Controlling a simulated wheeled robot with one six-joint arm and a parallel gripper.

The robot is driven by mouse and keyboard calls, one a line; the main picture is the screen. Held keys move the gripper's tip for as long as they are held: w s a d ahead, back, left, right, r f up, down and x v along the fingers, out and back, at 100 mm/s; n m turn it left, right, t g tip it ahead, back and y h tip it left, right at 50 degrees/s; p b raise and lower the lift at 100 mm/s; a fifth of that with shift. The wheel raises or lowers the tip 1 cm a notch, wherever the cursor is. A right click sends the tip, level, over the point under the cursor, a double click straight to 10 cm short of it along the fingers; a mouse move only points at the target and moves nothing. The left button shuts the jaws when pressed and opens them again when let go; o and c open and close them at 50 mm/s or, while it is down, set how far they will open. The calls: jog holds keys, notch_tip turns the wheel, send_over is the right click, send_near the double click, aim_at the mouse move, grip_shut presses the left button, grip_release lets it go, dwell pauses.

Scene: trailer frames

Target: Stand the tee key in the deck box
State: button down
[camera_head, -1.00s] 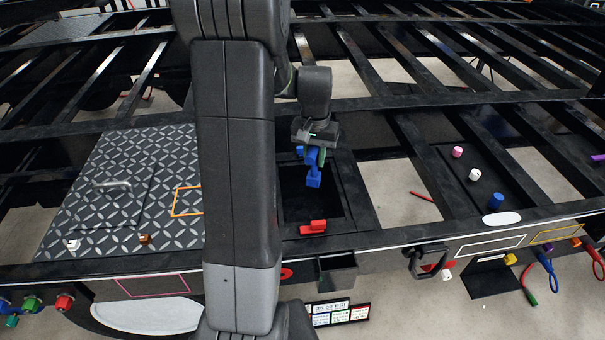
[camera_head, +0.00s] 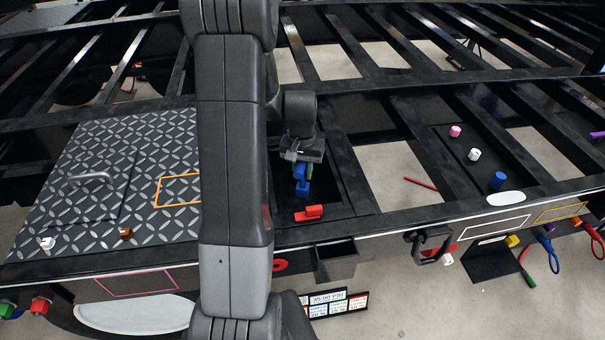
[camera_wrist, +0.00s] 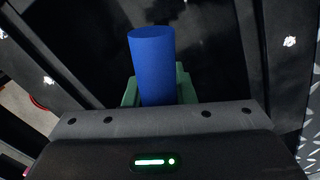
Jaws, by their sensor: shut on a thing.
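The tee key (camera_head: 302,184) is blue, and my gripper (camera_head: 301,170) is shut on it. In the wrist view its thick blue round bar (camera_wrist: 153,66) stands between the green fingers (camera_wrist: 160,90). In the head view the key hangs below the fingers, over the dark opening of the deck box (camera_head: 359,192). Its lower end shows against the dark inside. I cannot tell how deep it is or whether it touches the box. My arm hides the box's left part.
A red piece (camera_head: 308,213) lies at the opening's near edge. A small black open holder (camera_head: 336,250) hangs on the front rail. Pink (camera_head: 455,131), white (camera_head: 474,154) and blue (camera_head: 498,180) pegs stand at the right. Patterned plate (camera_head: 95,190) lies at the left.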

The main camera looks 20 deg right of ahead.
aim_at(303, 187)
jog(key=shift+f+b, duration=2.05)
jog(key=shift+f, duration=1.3)
jog(key=shift+f+b, duration=0.5)
jog(key=shift+f, duration=0.1)
jog(key=c, duration=1.1)
grip_release()
notch_tip(303, 187, up, 14)
jog(key=shift+f, duration=0.1)
